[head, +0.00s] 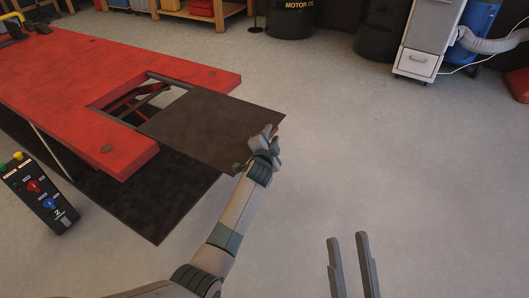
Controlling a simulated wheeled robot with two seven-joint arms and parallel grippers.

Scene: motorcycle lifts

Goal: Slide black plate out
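The black plate (205,122) is a flat dark sheet lying level at the end of the red lift table (110,75). Its far end lies over the notch in the table, and its near end sticks out past the table's end. Part of the notch (140,95) is uncovered, showing red linkage inside. My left gripper (271,140) is at the plate's outer right edge, with its fingers around that edge; the finger under the plate is partly hidden. My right gripper (350,262) is open and empty at the bottom, well away from the plate.
A dark base plate (160,205) lies under the table. A white cabinet (428,38), dark drums (290,20) and a wooden shelf stand at the back. The grey floor on the right is clear.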

